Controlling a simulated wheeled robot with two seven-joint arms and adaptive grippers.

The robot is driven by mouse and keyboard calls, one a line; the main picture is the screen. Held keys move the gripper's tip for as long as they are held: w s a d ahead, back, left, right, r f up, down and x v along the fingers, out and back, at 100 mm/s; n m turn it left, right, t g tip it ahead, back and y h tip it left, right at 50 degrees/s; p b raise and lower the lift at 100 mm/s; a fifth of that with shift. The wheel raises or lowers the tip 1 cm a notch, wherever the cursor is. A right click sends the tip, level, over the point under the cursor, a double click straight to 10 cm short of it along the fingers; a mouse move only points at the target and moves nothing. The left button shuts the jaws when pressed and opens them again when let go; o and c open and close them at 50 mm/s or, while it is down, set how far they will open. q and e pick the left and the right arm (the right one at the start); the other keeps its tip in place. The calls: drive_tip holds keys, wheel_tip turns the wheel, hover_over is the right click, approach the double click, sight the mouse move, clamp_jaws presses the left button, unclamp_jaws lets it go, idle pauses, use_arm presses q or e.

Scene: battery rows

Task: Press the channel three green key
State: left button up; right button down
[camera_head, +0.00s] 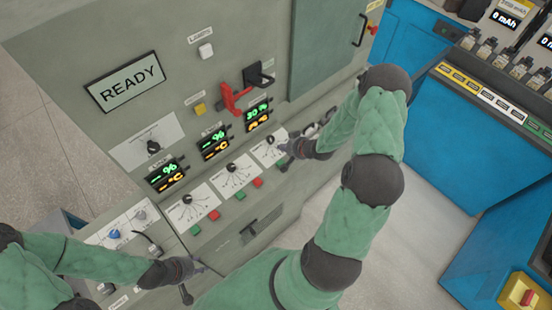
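The grey cabinet front has three channel groups in a row, each with a display, a dial and small keys. The rightmost group has a display (258,116) reading 30 % and a dial (270,141). A small green key (283,167) shows below that dial, partly covered by my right gripper (287,150). The gripper's dark fingers are close to the dial and key; contact cannot be told. A red key of this group is not visible. My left gripper (199,271) is low at the left, by the cabinet's lower panel. The fingers of both grippers are too small to read.
Left and middle groups have green keys (240,196) and red keys (213,215). A red lever (236,97) sticks out above the displays. A READY screen (125,82) is at upper left. Blue benches (430,125) stand at right, with free floor (420,235) between.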

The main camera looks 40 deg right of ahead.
drive_tip(key=shift+s, duration=0.1)
drive_tip(key=shift+f, duration=0.1)
drive_tip(key=b, duration=0.7)
hover_over(283, 161)
drive_tip(key=s+a, duration=0.1)
wheel_tip(283, 161, down, 7)
drive_tip(key=shift+s+f, duration=0.1)
drive_tip(key=shift+f, duration=0.75)
drive_tip(key=shift+f+b, duration=0.2)
drive_tip(key=shift+b, duration=0.1)
drive_tip(key=shift+f, duration=0.2)
drive_tip(key=shift+f+b, duration=0.4)
idle(1.0)
drive_tip(key=shift+r, duration=0.15)
drive_tip(key=shift+r+p, duration=0.7)
drive_tip(key=shift+p, duration=0.05)
